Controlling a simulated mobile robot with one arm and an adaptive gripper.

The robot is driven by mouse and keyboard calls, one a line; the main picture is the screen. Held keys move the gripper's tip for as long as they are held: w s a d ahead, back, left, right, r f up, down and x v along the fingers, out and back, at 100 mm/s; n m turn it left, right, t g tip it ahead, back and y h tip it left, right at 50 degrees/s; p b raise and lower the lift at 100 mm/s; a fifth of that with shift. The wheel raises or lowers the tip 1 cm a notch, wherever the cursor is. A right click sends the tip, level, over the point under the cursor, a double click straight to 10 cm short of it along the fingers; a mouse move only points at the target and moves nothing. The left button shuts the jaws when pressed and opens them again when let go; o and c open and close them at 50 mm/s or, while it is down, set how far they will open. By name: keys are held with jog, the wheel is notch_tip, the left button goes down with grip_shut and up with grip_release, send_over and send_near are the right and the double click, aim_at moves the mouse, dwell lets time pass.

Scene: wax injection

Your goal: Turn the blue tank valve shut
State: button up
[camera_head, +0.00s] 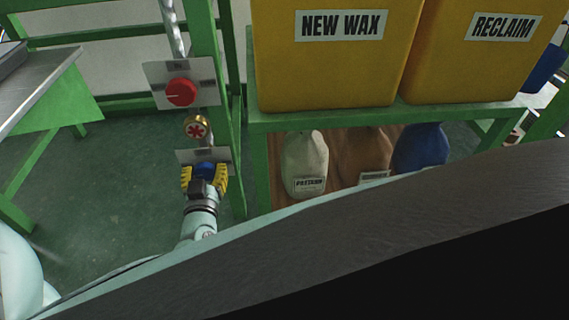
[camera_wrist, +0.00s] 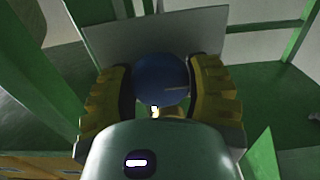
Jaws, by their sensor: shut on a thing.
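The blue valve knob (camera_head: 205,170) sits low on the vertical pipe assembly, in front of a grey metal plate (camera_head: 190,155). My gripper (camera_head: 204,178) has its yellow fingers on the left and right sides of the knob and is shut on it. In the wrist view the round blue knob (camera_wrist: 161,79) lies between the yellow fingers (camera_wrist: 160,90), with the grey plate (camera_wrist: 150,30) behind it. The knob's lower part and any marking on it are hidden by my gripper.
Above the blue knob are a small red valve wheel (camera_head: 196,129) with a brass rim and a red knob (camera_head: 181,92) on a metal plate. A green post (camera_head: 210,50) stands close on the right. Yellow bins (camera_head: 335,70) rest on a green shelf, with sacks (camera_head: 304,160) below.

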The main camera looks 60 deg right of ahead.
jog(key=o, duration=0.8)
jog(key=shift+a+f, duration=0.1)
jog(key=shift+f, duration=0.1)
jog(key=o, duration=0.4)
jog(key=shift+r, duration=0.15)
